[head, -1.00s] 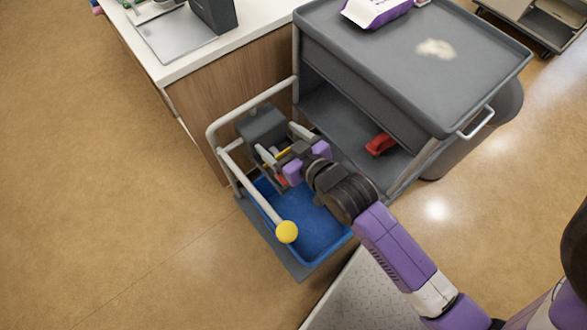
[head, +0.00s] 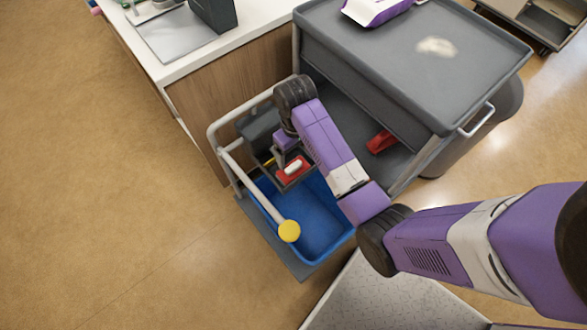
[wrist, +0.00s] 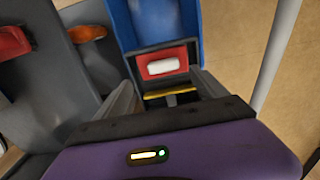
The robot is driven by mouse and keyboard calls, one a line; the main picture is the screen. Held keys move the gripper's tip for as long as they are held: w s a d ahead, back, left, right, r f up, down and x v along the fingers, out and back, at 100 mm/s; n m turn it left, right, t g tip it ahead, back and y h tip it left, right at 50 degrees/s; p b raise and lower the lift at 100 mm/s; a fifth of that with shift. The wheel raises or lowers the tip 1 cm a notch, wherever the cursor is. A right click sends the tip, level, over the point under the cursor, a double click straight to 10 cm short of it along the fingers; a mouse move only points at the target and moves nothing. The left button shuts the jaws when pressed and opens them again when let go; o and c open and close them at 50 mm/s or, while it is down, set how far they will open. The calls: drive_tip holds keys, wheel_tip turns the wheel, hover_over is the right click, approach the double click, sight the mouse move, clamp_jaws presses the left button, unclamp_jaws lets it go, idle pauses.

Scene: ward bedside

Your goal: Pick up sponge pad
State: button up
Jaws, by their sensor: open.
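A red pad with a white piece on top (head: 292,170), which looks like the sponge pad, is at the upper end of the blue bucket (head: 318,220). In the wrist view this red pad (wrist: 160,64) is just beyond my fingertips, with a gap visible. My gripper (head: 286,160) is open, pointing down over the grey wringer end, partly hidden by my arm in the head view. In the wrist view my gripper (wrist: 166,97) has its fingers spread on both sides of a yellow strip (wrist: 168,93). I cannot tell what the strip belongs to.
A wood-sided counter (head: 225,100) is behind. Floor at left is clear.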

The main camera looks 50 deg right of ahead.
sight(293, 166)
drive_tip(key=f, duration=0.6)
drive_tip(key=shift+a+f+b, duration=0.25)
drive_tip(key=shift+a+b, duration=0.1)
drive_tip(key=shift+b, duration=0.05)
drive_tip(key=c, duration=1.4)
drive_tip(key=shift+c, duration=0.2)
drive_tip(key=shift+r, duration=0.1)
wheel_tip(293, 166, up, 20)
drive_tip(key=p, duration=0.7)
